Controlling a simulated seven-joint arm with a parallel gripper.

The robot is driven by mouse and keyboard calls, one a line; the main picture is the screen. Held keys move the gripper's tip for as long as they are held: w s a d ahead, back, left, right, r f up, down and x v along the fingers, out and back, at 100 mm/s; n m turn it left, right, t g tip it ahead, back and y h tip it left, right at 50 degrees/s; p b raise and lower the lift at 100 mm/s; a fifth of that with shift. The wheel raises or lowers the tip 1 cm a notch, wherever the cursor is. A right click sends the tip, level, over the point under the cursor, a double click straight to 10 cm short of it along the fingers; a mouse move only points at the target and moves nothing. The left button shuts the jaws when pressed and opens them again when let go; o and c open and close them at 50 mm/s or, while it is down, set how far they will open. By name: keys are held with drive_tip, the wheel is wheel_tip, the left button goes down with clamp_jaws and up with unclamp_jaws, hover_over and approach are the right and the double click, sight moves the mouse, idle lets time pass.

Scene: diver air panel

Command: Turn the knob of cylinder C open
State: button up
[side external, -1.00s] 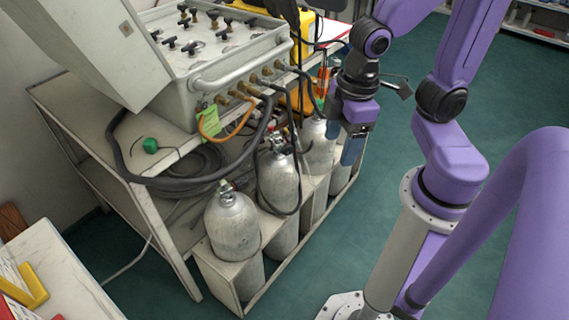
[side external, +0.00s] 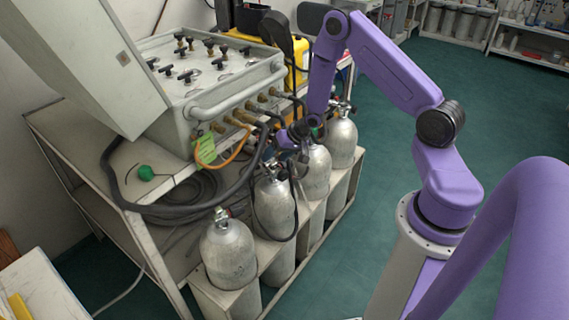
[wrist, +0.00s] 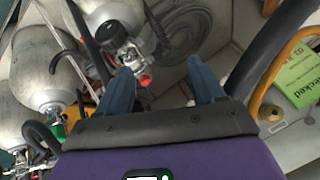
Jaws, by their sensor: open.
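Several silver gas cylinders stand in a row in the low rack: a front one (side external: 228,252), a second (side external: 273,208), a third (side external: 316,172) and a far one (side external: 343,142). I cannot read letters on them, so I cannot tell which is cylinder C. My gripper (side external: 287,141) is over the valves of the second and third cylinders, partly hidden by hoses. No grip on the knob shows. A green knob (wrist: 57,131) is farther left.
The grey air panel (side external: 205,85) with black knobs stands on the shelf beside the cylinders. Black hoses (side external: 165,209) and an orange hose (side external: 235,157) hang close to my gripper. A green tag (wrist: 296,78) hangs at the right. Open floor lies right of the rack.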

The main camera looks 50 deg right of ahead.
sight(285, 165)
drive_tip(key=d+f+m, duration=0.1)
drive_tip(key=d+f, duration=0.1)
drive_tip(key=f, duration=0.1)
drive_tip(key=s+d+f+m+t, duration=0.1)
drive_tip(key=d, duration=0.1)
drive_tip(key=shift+d+f+m, duration=0.1)
drive_tip(key=shift+f+m, duration=0.2)
drive_tip(key=s+d+f+m+t+h, duration=0.1)
drive_tip(key=s+d+f+m+t, duration=0.25)
drive_tip(key=s+m, duration=0.25)
drive_tip(key=s+d+f+m+t+h, duration=0.1)
drive_tip(key=s+d+f+m+t, duration=0.15)
drive_tip(key=s+m+t, duration=0.3)
drive_tip(key=shift+n, duration=0.25)
drive_tip(key=w, duration=0.5)
drive_tip(key=w+f, duration=0.1)
drive_tip(key=w, duration=0.5)
drive_tip(key=w+f, duration=0.1)
drive_tip(key=w, duration=0.5)
drive_tip(key=c, duration=1)
